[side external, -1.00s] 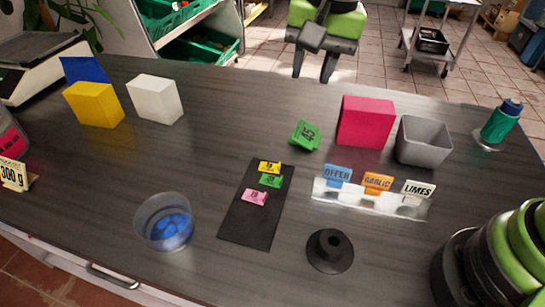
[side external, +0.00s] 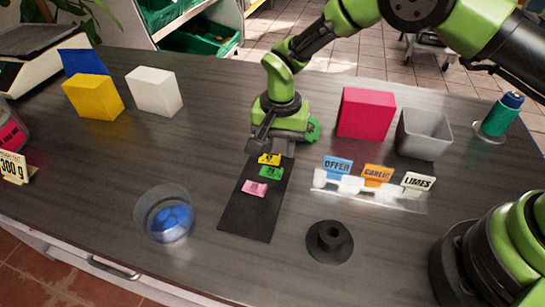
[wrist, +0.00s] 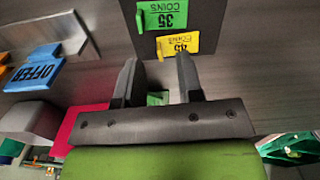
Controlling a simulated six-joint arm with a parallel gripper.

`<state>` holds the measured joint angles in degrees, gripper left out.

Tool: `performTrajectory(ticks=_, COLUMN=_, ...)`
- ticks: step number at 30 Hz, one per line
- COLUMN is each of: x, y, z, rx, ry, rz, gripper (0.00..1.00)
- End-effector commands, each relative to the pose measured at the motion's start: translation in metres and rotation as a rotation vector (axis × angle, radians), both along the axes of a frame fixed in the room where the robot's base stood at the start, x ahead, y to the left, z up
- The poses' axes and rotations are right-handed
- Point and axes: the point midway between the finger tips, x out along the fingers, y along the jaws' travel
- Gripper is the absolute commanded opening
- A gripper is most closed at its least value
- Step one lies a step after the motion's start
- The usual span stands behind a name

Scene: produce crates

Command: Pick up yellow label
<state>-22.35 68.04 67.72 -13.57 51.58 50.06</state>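The yellow label (side external: 268,159) lies at the far end of a black mat (side external: 246,213), beside a green label (side external: 271,172) and a pink label (side external: 254,187). My gripper (side external: 272,148) is just behind the yellow label in the side view. In the wrist view, my gripper (wrist: 158,72) has its two dark fingers apart with nothing held between them. The yellow label (wrist: 178,44) lies just beyond the fingertips there, toward the right finger, with the green label (wrist: 162,15) past it. The pink label is out of the wrist view.
A clear holder (side external: 368,196) with blue, orange and white signs stands right of the mat. A red box (side external: 366,113) and grey bin (side external: 423,135) stand behind it. A clear cup (side external: 163,214) is left, a black round stand (side external: 329,241) right. Left-centre table is bare.

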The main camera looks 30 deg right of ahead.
Motion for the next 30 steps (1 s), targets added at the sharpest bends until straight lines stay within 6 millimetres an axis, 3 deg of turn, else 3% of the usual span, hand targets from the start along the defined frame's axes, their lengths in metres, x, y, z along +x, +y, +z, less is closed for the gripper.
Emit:
performTrajectory(ticks=4, x=0.0, y=0.0, z=-0.02, rx=-0.001, ry=0.0, rz=-0.002, gripper=0.34)
performTrajectory(ticks=12, x=0.0, y=0.0, z=-0.024, rx=-0.001, ry=-0.002, rz=-0.002, gripper=0.34)
performTrajectory(ticks=13, x=0.0, y=0.0, z=-0.024, rx=-0.001, ry=-0.002, rz=-0.002, gripper=0.32)
performTrajectory(ticks=17, x=0.0, y=0.0, z=-0.024, rx=-0.001, ry=-0.002, rz=-0.001, gripper=0.02)
performTrajectory(ticks=30, x=0.0, y=0.0, z=-0.022, rx=-0.001, ry=-0.002, rz=-0.001, gripper=0.0)
